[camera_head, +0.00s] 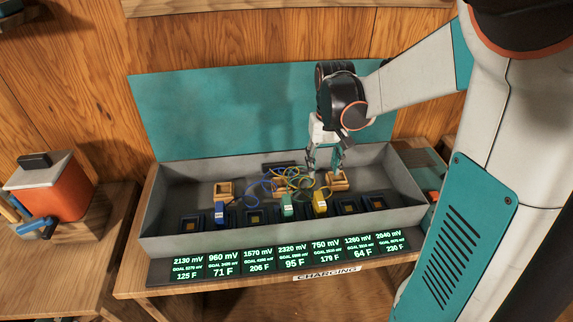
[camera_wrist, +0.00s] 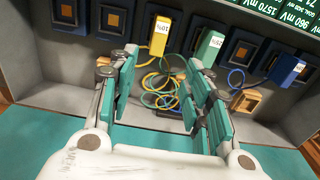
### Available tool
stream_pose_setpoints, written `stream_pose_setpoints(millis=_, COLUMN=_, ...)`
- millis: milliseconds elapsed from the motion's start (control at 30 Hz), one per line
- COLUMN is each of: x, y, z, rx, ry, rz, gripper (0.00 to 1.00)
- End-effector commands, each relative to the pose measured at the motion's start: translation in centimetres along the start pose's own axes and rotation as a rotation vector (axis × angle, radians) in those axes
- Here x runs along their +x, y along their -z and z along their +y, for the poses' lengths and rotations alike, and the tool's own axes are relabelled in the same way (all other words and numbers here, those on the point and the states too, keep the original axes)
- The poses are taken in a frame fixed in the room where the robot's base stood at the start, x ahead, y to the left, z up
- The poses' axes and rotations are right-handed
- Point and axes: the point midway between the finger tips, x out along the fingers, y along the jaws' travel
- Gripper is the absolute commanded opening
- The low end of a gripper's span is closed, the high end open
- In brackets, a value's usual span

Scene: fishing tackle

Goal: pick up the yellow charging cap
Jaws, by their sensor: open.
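The yellow charging cap (camera_head: 320,203) sits at the front row of sockets in the grey tray, with a yellow cable trailing behind it. In the wrist view the yellow cap (camera_wrist: 160,35) shows a "10%" label, beyond my fingertips. My gripper (camera_head: 325,168) is open and points down into the tray, behind the cap and above the cable area. In the wrist view my gripper's teal fingers (camera_wrist: 160,65) stand apart with only cables seen between them. The cap is outside the fingers. A green cap (camera_head: 287,205) and a blue cap (camera_head: 220,212) stand to its left.
Looped cables (camera_wrist: 158,85) lie on the tray floor. Small wooden blocks (camera_head: 224,191) and dark sockets (camera_head: 373,200) are nearby. A teal lid (camera_head: 230,110) stands behind. An orange box (camera_head: 50,190) is at left.

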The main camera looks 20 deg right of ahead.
Motion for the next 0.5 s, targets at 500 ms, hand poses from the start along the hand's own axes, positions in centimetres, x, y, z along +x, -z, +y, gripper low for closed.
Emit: stream_pose_setpoints(millis=500, x=7.4, y=0.0, z=0.6, rx=0.003, ry=0.000, rz=-0.017, gripper=0.45)
